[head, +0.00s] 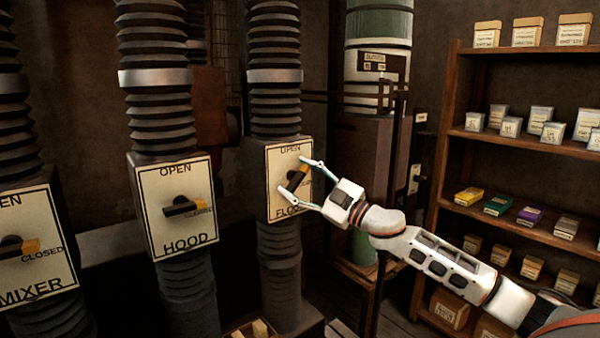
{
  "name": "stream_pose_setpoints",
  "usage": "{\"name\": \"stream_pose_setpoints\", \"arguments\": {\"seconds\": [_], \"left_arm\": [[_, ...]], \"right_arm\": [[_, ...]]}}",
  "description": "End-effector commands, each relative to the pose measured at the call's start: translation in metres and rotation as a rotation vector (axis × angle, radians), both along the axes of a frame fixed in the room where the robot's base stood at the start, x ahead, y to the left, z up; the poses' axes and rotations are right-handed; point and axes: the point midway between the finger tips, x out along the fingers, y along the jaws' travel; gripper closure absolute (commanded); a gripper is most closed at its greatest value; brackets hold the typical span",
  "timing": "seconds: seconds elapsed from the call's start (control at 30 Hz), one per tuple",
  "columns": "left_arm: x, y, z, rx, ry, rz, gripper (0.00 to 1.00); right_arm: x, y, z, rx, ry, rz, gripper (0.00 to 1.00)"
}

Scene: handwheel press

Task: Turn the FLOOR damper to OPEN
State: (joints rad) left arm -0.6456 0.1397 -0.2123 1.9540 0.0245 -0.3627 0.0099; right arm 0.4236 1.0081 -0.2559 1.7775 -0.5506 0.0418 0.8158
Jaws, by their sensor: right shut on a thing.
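The FLOOR damper is a pale plate (275,195) on the third ribbed duct from the left, marked OPEN at the top and FLOOR at the bottom. Its dark handle (297,180) with an orange-yellow end stands tilted, its upper end leaning right, between level and upright. My right gripper (299,181) reaches in from the right, with one finger above and one below the handle, and is shut on it. The fingers and wrist cover the plate's right side, so any lettering there is hidden. My left gripper is not in view.
The HOOD damper (160,222) and MIXER damper (15,270) are to the left, their handles level toward CLOSED. A green-and-white cylinder (378,45) stands behind my right arm. A wooden shelf (455,130) with several boxes is at right.

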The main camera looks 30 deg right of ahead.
Motion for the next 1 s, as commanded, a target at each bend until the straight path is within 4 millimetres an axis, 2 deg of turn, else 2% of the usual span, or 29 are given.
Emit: {"name": "stream_pose_setpoints", "arguments": {"seconds": [0.03, 0.4, 0.6, 0.7, 0.9, 1.0], "left_arm": [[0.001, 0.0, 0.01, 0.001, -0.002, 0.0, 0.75], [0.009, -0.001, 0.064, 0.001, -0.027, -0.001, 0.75], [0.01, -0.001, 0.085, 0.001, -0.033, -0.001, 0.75], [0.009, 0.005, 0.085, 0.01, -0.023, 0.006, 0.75], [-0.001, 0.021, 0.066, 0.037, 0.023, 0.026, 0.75], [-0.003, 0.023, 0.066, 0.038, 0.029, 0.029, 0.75]], "right_arm": [[0.0, -0.001, 0.006, -0.047, -0.005, -0.001, 0.64], [0.0, 0.0, 0.005, -0.397, -0.03, -0.001, 0.64], [0.0, 0.0, 0.003, -0.564, -0.043, 0.0, 0.64], [0.0, 0.001, 0.002, -0.635, -0.05, 0.0, 0.64], [0.0, 0.001, 0.0, -0.736, -0.058, 0.001, 0.64], [0.0, 0.001, -0.001, -0.77, -0.061, -0.001, 0.64]]}}
